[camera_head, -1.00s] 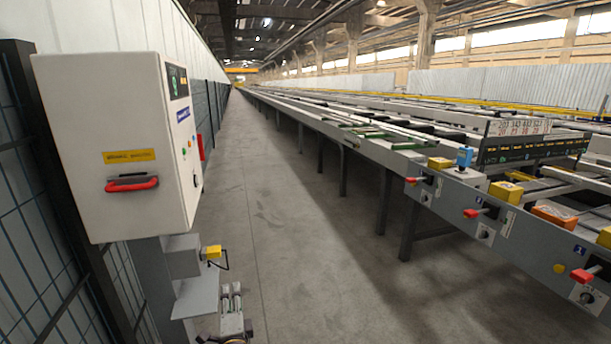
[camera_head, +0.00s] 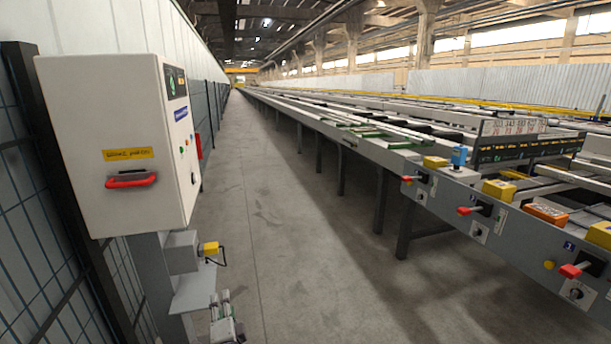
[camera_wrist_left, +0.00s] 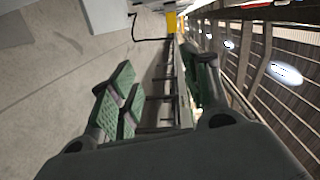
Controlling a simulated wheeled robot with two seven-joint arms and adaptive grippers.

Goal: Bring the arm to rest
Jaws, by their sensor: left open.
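My left gripper (camera_head: 221,300) shows small and partly cut off at the bottom edge of the head view, below the grey bracket under the cabinet. In the left wrist view my left gripper (camera_wrist_left: 163,85) has its green-padded fingers spread apart, with nothing between them. It is open and empty. My right gripper is in neither view.
A white control cabinet (camera_head: 112,190) with a red handle stands at the left by a dark mesh fence (camera_head: 28,230). A grey bracket (camera_head: 195,290) sits below it. The long runout table (camera_head: 440,205) runs along the right. The concrete aisle (camera_head: 270,220) between is clear.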

